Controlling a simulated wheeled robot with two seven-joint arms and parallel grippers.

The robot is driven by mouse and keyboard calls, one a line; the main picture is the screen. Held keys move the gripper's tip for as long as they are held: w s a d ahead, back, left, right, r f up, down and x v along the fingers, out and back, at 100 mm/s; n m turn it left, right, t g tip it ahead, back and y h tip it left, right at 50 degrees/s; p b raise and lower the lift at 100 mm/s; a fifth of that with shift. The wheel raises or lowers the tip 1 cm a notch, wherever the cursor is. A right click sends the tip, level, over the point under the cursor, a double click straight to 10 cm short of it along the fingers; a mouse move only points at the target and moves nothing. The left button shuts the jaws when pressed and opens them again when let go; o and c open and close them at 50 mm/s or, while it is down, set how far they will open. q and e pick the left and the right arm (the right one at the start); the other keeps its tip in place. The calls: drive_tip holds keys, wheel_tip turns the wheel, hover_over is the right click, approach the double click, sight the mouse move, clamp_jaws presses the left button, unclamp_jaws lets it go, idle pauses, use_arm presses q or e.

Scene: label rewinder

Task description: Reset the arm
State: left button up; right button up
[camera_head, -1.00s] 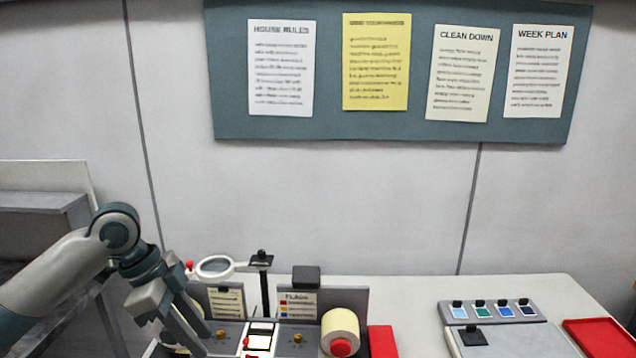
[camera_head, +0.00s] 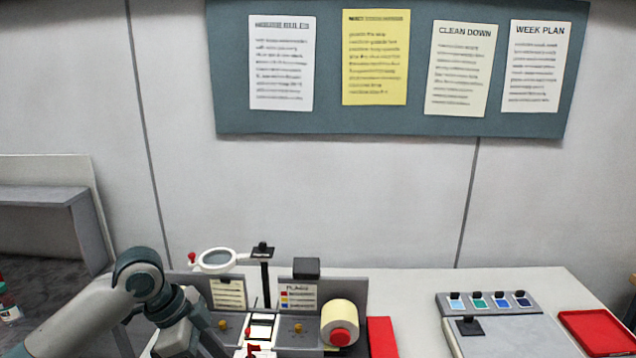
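My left arm comes in from the lower left. Its gripper (camera_head: 212,345) is low at the bottom edge, in front of the left side of the label rewinder (camera_head: 345,287); the fingertips are cut off or hidden, so I cannot tell whether it is open. The rewinder carries a cream label roll (camera_head: 339,314) with a red hub on the right. A white ring-shaped magnifier (camera_head: 217,260) on a dark post stands above its left half. The left part of the rewinder is hidden behind my arm. My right gripper is not in view.
A red block (camera_head: 381,338) stands right of the roll. A grey unit with several colour swatches (camera_head: 489,302) and a red tray (camera_head: 597,332) are at the right of the table. Bare table lies between. A grey shelf (camera_head: 40,197) is at the left.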

use_arm(q)
drive_tip(key=s+d+f+n+t, duration=0.1)
drive_tip(key=s+d+f+n, duration=0.3)
drive_tip(key=f, duration=0.5)
drive_tip(key=s+d+f+n+t, duration=0.1)
drive_tip(key=s+d+f+n, duration=0.1)
drive_tip(key=s+f, duration=0.5)
drive_tip(key=s+a+f+n+y, duration=0.2)
drive_tip(key=s+a+f+n, duration=0.25)
drive_tip(key=s, duration=0.45)
drive_tip(key=s+a+f+n+y, duration=0.35)
drive_tip(key=s+a+f, duration=0.25)
drive_tip(key=s, duration=0.4)
wheel_tip(320, 180, down, 32)
drive_tip(key=b, duration=0.6)
drive_tip(key=s+a+f+g+b, duration=0.1)
drive_tip(key=s+f+b, duration=0.1)
drive_tip(key=s+f, duration=0.7)
drive_tip(key=s+a+f+g+b, duration=0.1)
drive_tip(key=s+a+f+b, duration=0.1)
drive_tip(key=s+f, duration=0.7)
wheel_tip(320, 180, down, 6)
drive_tip(key=shift+s+f+h+b, duration=0.2)
drive_tip(key=shift+s+h+b, duration=0.15)
drive_tip(key=shift+b, duration=0.4)
